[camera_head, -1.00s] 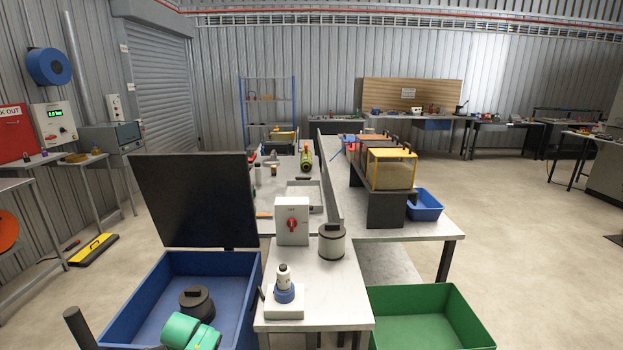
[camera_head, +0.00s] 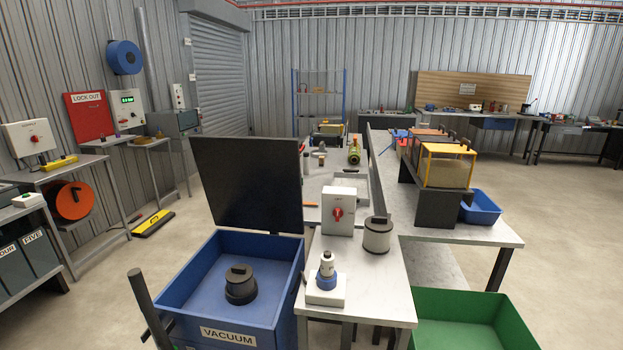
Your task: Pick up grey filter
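A light grey cylinder with a dark top and a handle (camera_head: 377,236), which looks like the grey filter, stands upright on the near grey table (camera_head: 385,290). It is right of a white switch box with a red knob (camera_head: 338,212). A dark, round, handled piece (camera_head: 240,287) sits inside the blue bin labelled VACUUM (camera_head: 228,334).
A white and blue fitting on a white block (camera_head: 326,280) stands at the near table's front. A green bin (camera_head: 470,305) is at the right. The blue bin's black lid (camera_head: 245,185) stands raised. Open floor lies far right.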

